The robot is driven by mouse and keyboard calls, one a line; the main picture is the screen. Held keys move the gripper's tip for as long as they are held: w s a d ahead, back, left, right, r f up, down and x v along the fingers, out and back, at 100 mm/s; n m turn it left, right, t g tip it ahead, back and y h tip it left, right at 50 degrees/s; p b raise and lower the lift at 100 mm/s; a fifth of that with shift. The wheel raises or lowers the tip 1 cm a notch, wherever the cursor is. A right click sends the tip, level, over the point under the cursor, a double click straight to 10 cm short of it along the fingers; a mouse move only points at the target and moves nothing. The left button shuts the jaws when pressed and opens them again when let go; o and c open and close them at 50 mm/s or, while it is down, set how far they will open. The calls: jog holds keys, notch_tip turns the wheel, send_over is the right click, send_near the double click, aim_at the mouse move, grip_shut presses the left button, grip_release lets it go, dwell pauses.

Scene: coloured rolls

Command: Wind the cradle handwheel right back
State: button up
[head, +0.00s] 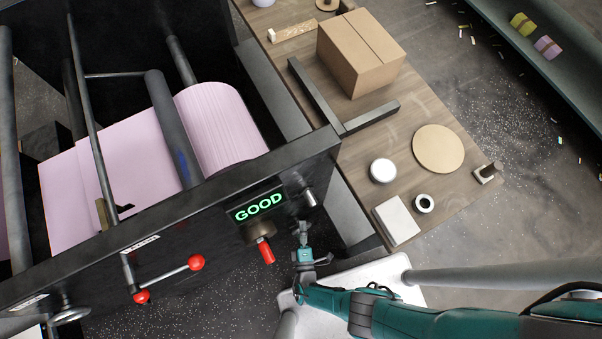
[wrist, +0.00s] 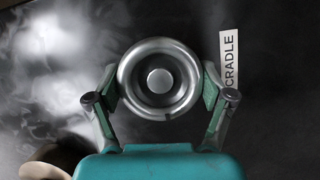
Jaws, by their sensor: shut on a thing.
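The cradle handwheel (wrist: 160,80) is a round, shiny metal wheel with a hub at its middle. It fills the space between the fingers of my gripper (wrist: 160,88) in the wrist view, with a finger against each side of its rim. The white CRADLE label (wrist: 230,60) is on the dark panel just right of it. In the head view my gripper (head: 303,230) is at the right end of the machine's front panel, below the green GOOD display (head: 259,206). The jaws largely hide the wheel there.
A red-handled brown knob (head: 264,248) sits close left of my gripper. A crank with red balls (head: 170,277) is farther left. Pink paper web (head: 215,125) runs through the machine. A wooden table (head: 400,195) at right holds a cardboard box (head: 362,55) and small items.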

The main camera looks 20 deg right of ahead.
aim_at(300, 213)
jog(key=shift+a, duration=0.1)
dwell(0.3)
jog(key=o, duration=1)
jog(key=shift+o, duration=0.2)
jog(key=shift+r, duration=0.15)
jog(key=shift+w+r, duration=0.2)
jog(key=shift+r, duration=1.65)
jog(key=r, duration=0.3)
jog(key=shift+s+r, duration=0.35)
jog(key=shift+d+r, duration=0.3)
jog(key=shift+d, duration=0.05)
jog(key=shift+w+r, duration=0.15)
jog(key=shift+r, duration=0.45)
jog(key=shift+a+r, duration=0.2)
jog(key=shift+r, duration=0.05)
